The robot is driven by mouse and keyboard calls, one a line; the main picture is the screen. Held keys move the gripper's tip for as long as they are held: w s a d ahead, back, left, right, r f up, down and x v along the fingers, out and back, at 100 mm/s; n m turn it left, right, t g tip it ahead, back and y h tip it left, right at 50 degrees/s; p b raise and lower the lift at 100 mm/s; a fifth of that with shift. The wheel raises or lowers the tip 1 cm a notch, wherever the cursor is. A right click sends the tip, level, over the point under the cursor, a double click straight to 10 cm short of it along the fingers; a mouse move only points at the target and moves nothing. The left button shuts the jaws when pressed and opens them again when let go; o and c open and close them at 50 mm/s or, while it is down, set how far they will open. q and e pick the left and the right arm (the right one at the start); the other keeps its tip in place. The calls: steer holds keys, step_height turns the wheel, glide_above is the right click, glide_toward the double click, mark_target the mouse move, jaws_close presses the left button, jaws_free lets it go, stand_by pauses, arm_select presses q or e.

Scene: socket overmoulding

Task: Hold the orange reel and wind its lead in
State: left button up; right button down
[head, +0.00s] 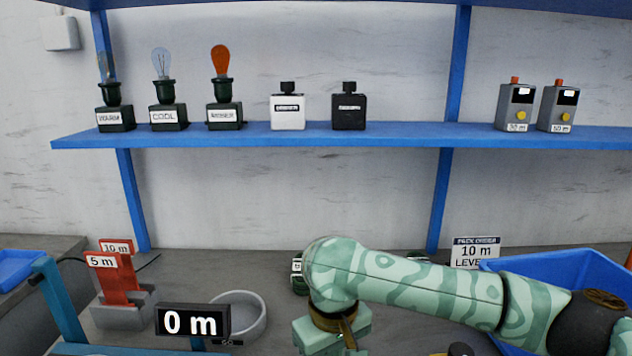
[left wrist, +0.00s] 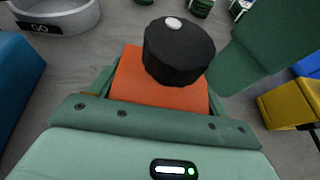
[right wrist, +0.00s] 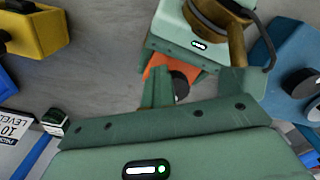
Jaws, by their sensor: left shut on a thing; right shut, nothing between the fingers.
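The orange reel (left wrist: 155,78) is a block-like orange body with a round black knob (left wrist: 180,50) carrying a white dot. My left gripper (left wrist: 158,95) is shut on the orange body. In the right wrist view the reel (right wrist: 158,66) shows partly below my left gripper's housing. My right gripper (right wrist: 157,88) is shut and empty, its fingertips close beside the reel and knob; I cannot tell whether they touch. The reel is hidden in the head view. No lead can be made out clearly. A display (head: 192,321) reads 0 m.
A red stand (head: 120,280) has 10 m and 5 m labels. A round grey dish (head: 245,312) stands near the display. A blue bin (head: 560,265) and a 10 m level sign (head: 475,252) are at right. Bulbs and boxes stand on the blue shelf (head: 300,134).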

steer(key=shift+a, duration=0.1)
steer(key=shift+s+a, duration=0.4)
steer(key=shift+a, duration=0.05)
steer(key=shift+s+a, duration=0.15)
steer(key=shift+a, duration=0.15)
steer(key=shift+a, duration=0.35)
steer(key=shift+s, duration=0.2)
steer(key=r, duration=0.5)
steer(key=shift+s+r, duration=0.35)
steer(key=shift+r, duration=0.05)
